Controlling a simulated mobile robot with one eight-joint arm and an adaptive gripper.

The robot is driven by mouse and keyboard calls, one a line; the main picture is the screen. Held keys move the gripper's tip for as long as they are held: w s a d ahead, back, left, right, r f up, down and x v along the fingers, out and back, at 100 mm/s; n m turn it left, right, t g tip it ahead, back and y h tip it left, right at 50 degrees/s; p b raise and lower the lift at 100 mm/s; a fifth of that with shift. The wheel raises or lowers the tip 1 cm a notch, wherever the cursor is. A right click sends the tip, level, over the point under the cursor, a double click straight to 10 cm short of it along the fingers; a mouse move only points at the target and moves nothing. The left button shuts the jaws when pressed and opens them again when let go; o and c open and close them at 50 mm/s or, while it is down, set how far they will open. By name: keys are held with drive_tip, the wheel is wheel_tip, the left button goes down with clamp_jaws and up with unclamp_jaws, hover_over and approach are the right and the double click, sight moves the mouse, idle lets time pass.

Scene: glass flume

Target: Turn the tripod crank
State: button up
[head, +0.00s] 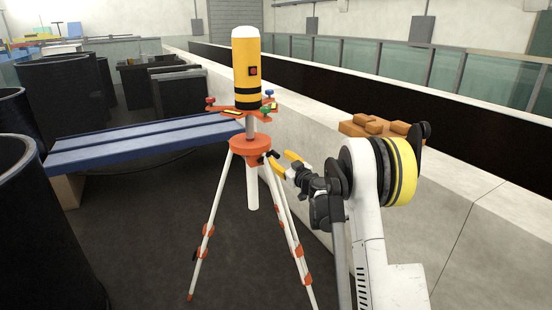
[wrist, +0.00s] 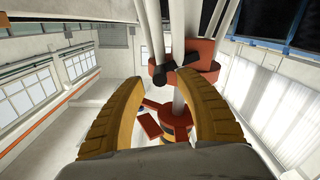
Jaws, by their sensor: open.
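The tripod (head: 250,146) stands upright with white legs, orange joints and an orange-red collar, carrying a yellow cylindrical instrument with black bands. A small black crank (head: 268,155) sticks out from the collar's right side. My gripper (head: 282,163) is just right of the collar, its yellow fingers pointing at the crank. In the wrist view, the picture is turned over: the black crank (wrist: 165,73) shows just past the fingertips of my open gripper (wrist: 147,77), nearer the right finger. Nothing is held. I cannot tell whether a finger touches the crank.
A blue bench (head: 140,145) stands behind the tripod at left. Black tubs (head: 70,90) line the left side. A pale wall ledge (head: 400,165) with orange-brown bricks (head: 372,127) runs along the right. Dark floor around the tripod's front is clear.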

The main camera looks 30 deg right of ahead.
drive_tip(key=shift+w, duration=1.7)
drive_tip(key=shift+c, duration=0.5)
clamp_jaws()
drive_tip(key=shift+a+r, duration=0.1)
drive_tip(key=shift+r, duration=0.05)
